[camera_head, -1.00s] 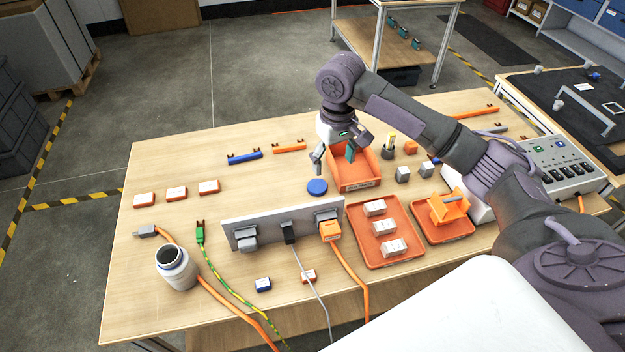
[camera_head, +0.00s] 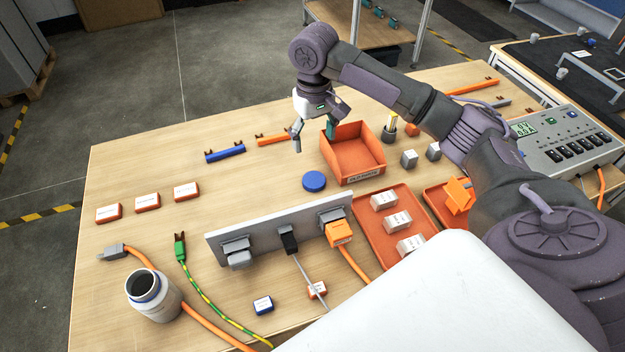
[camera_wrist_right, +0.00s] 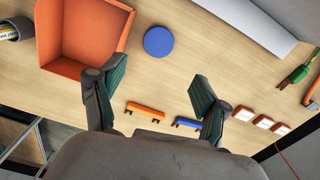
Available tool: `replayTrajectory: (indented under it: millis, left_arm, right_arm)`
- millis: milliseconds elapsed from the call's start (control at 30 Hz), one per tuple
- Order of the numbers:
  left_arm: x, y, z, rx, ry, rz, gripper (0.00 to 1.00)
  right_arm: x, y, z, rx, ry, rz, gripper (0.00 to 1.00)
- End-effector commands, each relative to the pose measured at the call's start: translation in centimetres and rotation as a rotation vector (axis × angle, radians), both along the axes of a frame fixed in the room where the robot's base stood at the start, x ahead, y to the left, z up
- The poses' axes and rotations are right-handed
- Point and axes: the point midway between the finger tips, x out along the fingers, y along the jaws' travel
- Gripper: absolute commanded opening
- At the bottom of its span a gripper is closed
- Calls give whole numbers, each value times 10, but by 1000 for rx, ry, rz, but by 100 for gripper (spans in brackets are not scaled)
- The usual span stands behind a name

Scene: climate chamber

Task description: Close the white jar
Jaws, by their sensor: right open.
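The white jar (camera_head: 153,296) stands upright and open at the front left of the table, its dark mouth facing up. A round blue lid (camera_head: 314,181) lies flat on the table in front of the orange bin; it also shows in the right wrist view (camera_wrist_right: 158,41). My right gripper (camera_head: 314,140) is open and empty above the table, behind the lid and beside the orange bin. In the right wrist view its two green-padded fingers (camera_wrist_right: 157,98) are spread wide, with the lid beyond them. My left gripper is not in view.
An orange bin (camera_head: 353,166) stands right of the lid. A grey panel with plugs (camera_head: 275,240) stands between lid and jar. An orange tray (camera_head: 377,232) with white boxes lies at right. Cables run near the jar. Bare tabletop lies left of the lid.

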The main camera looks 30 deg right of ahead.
Motion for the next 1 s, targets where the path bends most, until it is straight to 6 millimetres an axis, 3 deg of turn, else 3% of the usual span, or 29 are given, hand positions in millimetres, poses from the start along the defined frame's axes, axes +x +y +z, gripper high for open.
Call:
replayTrajectory:
  millis: [167, 433, 600, 1000]
  left_arm:
    - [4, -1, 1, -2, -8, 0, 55]
    - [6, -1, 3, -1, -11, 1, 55]
    - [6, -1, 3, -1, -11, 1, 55]
    - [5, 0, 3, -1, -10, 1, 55]
  right_arm:
    - [0, 0, -9, 0, 3, 0, 75]
    - [-1, 0, -61, 0, 4, 0, 75]
    - [0, 0, -82, 1, 1, 1, 75]
    - [0, 0, -87, 0, 1, 0, 75]
